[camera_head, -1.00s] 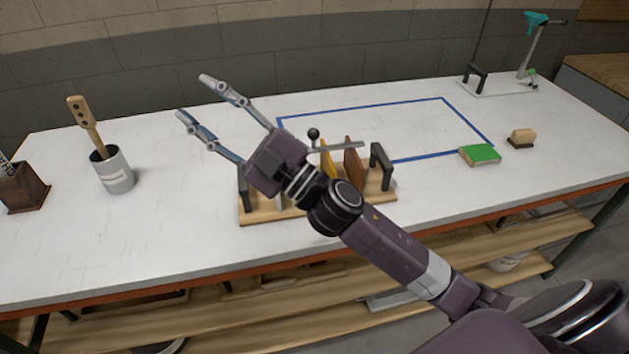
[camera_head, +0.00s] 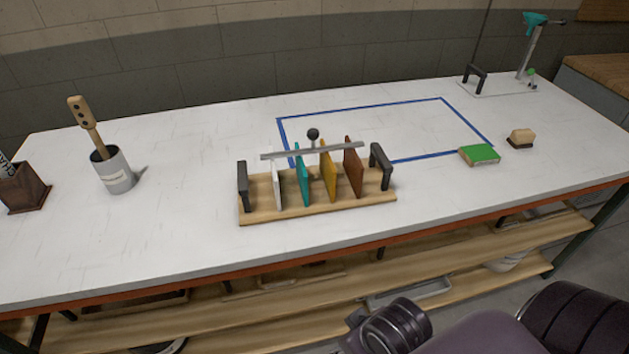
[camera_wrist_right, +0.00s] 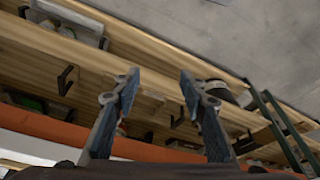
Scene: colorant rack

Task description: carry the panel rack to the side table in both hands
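The panel rack (camera_head: 318,209) stands upright on the white table. It has a wooden base, a black handle at each end, and white, teal, yellow and brown panels under a grey bar with a black knob. My right gripper (camera_wrist_right: 156,88) shows in the right wrist view, its two fingers spread with nothing between them. It is away from the rack, facing the shelves under the table. My left gripper is not in view. A wooden-topped surface (camera_head: 604,75) at the far right may be the side table; I cannot be sure.
The white table (camera_head: 190,225) also holds a cup (camera_head: 115,174) with a wooden tool, a brown holder (camera_head: 24,188), a green-topped block (camera_head: 479,155), a brush (camera_head: 521,138) and a stand (camera_head: 527,60). A blue tape outline (camera_head: 360,107) behind the rack is empty.

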